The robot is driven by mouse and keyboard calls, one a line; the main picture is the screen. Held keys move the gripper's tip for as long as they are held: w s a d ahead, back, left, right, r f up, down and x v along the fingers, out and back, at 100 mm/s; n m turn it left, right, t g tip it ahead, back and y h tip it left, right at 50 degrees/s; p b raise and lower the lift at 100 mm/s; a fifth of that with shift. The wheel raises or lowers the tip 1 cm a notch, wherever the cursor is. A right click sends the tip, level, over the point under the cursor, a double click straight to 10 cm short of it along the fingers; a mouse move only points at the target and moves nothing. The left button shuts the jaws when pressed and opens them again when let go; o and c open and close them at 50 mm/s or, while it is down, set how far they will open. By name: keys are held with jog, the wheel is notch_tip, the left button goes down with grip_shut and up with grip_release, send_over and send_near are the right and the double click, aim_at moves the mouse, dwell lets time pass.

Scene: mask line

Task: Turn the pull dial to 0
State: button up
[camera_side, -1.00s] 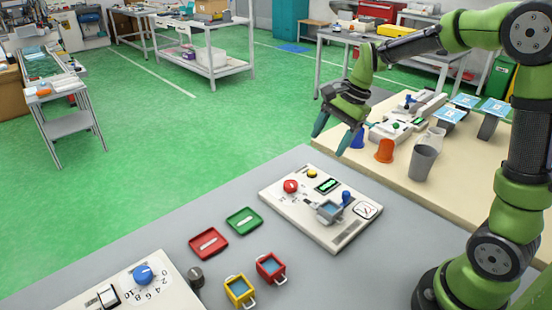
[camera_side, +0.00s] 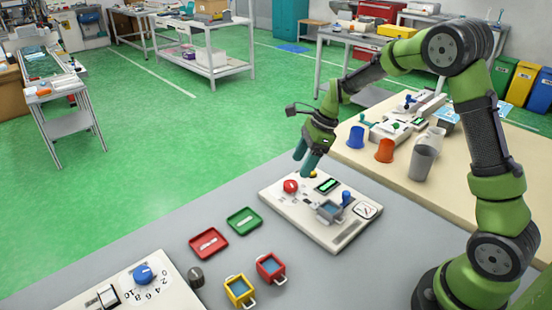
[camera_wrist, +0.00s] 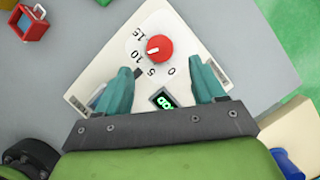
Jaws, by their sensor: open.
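A red dial (camera_side: 290,186) sits at the far left corner of a white control panel (camera_side: 318,235). A second dial, blue (camera_side: 144,274), is on another panel at the lower left.
The panel also carries a green display (camera_side: 328,185), a blue lever (camera_side: 346,198) and a gauge (camera_side: 366,210). Red (camera_side: 208,244) and green (camera_side: 244,221) trays and small red (camera_side: 271,267) and yellow (camera_side: 239,290) bins stand left of it. Cups stand on the table behind.

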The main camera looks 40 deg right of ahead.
aim_at(291, 183)
jog(key=x, duration=0.6)
jog(key=shift+w+f, duration=0.1)
jog(key=shift+f, duration=0.25)
jog(key=shift+a, duration=0.1)
jog(key=c, duration=1.1)
jog(key=shift+o, duration=0.2)
